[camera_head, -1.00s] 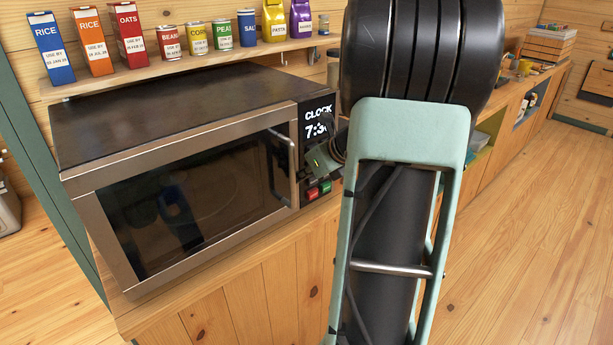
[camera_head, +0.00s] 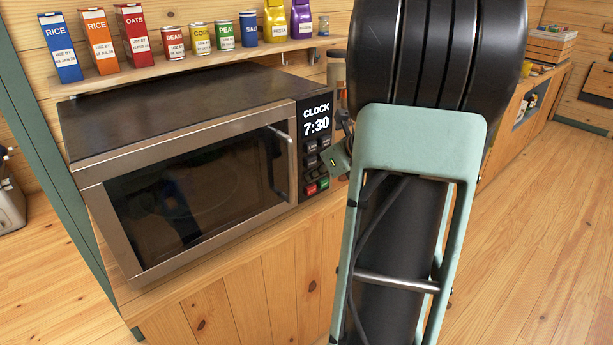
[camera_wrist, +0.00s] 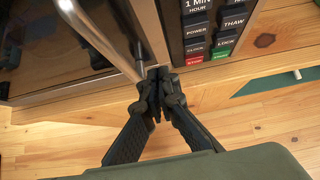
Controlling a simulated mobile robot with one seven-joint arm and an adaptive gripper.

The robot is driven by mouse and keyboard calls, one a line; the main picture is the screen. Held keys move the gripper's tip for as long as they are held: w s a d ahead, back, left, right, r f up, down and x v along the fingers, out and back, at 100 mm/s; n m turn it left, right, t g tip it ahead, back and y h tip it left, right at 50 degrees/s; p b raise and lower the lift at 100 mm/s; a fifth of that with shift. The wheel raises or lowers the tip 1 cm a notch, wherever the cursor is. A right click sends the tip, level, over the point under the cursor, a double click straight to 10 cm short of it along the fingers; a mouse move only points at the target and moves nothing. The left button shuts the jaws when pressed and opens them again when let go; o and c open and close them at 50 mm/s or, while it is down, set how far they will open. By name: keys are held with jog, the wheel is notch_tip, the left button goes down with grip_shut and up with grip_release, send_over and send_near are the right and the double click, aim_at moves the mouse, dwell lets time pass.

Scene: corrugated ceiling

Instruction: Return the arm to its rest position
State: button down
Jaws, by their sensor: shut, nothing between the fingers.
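My arm (camera_head: 412,200) stands tall in the right half of the head view. My gripper shows at the bottom of the wrist view (camera_wrist: 158,98), with its two black fingers together and nothing between them. In the head view most of it is hidden behind my arm; only a small green and dark part shows just right of the microwave panel. The microwave (camera_head: 180,118) has its door shut and its clock reads 7:30. In the wrist view its handle (camera_wrist: 105,40) and button panel (camera_wrist: 205,30) are close beyond the fingertips; contact with the handle cannot be told.
The microwave stands on a wooden counter (camera_head: 235,290). A shelf (camera_head: 190,67) above holds boxes, cans and bags. A low cabinet (camera_head: 540,95) with a stack of crates runs along the right. The wooden floor (camera_head: 540,220) at the right is clear.

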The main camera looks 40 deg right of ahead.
jog(key=v, duration=0.7)
jog(key=shift+r, duration=0.2)
jog(key=shift+s+r, duration=0.1)
